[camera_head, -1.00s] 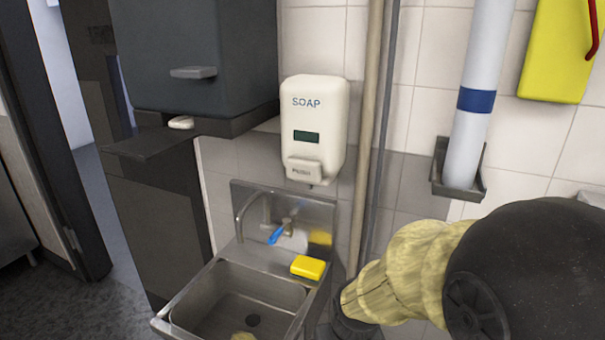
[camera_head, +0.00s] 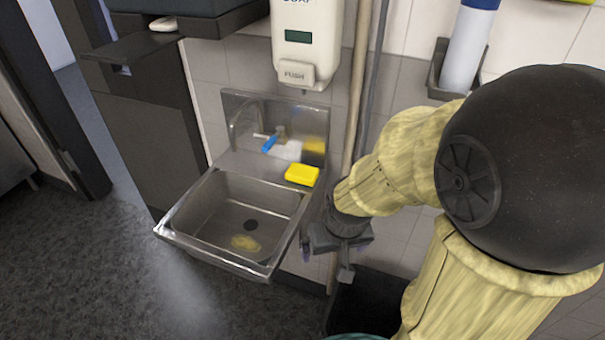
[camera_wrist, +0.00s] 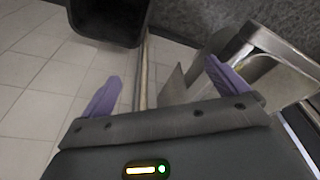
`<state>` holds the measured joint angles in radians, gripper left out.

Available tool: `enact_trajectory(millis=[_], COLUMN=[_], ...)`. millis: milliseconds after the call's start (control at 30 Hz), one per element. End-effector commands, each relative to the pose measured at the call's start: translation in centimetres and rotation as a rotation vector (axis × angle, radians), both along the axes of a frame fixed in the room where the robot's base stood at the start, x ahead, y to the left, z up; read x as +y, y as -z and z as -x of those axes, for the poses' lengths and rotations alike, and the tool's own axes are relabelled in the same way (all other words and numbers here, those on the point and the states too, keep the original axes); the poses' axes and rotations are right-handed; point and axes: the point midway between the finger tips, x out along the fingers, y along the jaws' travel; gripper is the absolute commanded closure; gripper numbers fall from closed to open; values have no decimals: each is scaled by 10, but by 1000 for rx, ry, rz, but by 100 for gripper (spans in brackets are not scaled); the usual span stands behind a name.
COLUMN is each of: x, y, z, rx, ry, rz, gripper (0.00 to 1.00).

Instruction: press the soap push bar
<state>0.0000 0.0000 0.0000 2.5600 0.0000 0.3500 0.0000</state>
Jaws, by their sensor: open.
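The white soap dispenser (camera_head: 309,38) hangs on the tiled wall above the sink, its top cut off by the picture edge in the head view. Its push bar (camera_head: 296,73), marked PUSH, is at the bottom front and is not pressed by anything. My gripper (camera_head: 326,262) is to the right of the sink, lower than the push bar and apart from it. In the wrist view my gripper (camera_wrist: 160,95) shows two purple fingers spread wide with nothing held between them. The dispenser is not in the wrist view.
A steel sink (camera_head: 185,215) with a blue-handled tap (camera_head: 271,143) and a yellow sponge (camera_head: 302,175) is below the dispenser. Pipes (camera_head: 362,90) run beside the dispenser. A dark bin (camera_head: 365,300) stands under my arm. Floor left of the sink is clear.

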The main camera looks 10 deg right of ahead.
Motion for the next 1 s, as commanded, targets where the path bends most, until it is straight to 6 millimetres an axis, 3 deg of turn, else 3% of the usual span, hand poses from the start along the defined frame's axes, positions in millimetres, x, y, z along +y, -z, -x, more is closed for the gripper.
enact_trajectory(millis=[167,667,1000], x=[0,0,0], y=[0,0,0], z=[0,0,0], rx=[0,0,0], ry=[0,0,0], rz=[0,0,0], gripper=[1,98,100])
